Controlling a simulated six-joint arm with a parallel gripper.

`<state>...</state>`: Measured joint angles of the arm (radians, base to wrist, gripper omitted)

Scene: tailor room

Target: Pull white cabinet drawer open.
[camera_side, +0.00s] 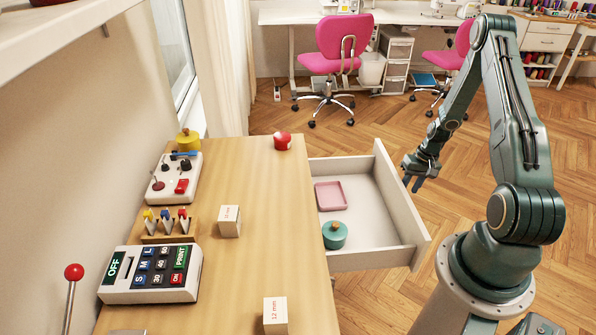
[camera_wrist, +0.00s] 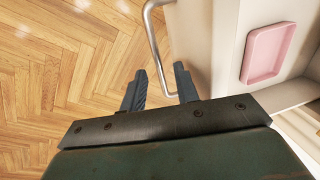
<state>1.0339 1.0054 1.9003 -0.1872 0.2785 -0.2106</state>
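The white drawer (camera_side: 403,202) is pulled well out from under the wooden worktop, and its inside shows in the side view. A pink square tray (camera_side: 331,195) and a teal round pot (camera_side: 335,235) are in it. My gripper (camera_side: 413,184) is just outside the drawer front. In the wrist view my gripper (camera_wrist: 160,72) has its two fingers apart. The silver bar handle (camera_wrist: 152,38) runs down into the gap between them; I cannot tell whether either finger touches it. The pink tray also shows there (camera_wrist: 267,53). The handle is hidden in the side view.
Pink chairs (camera_side: 343,45) stand at the back. The parquet floor (camera_side: 375,300) in front of the drawer is clear.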

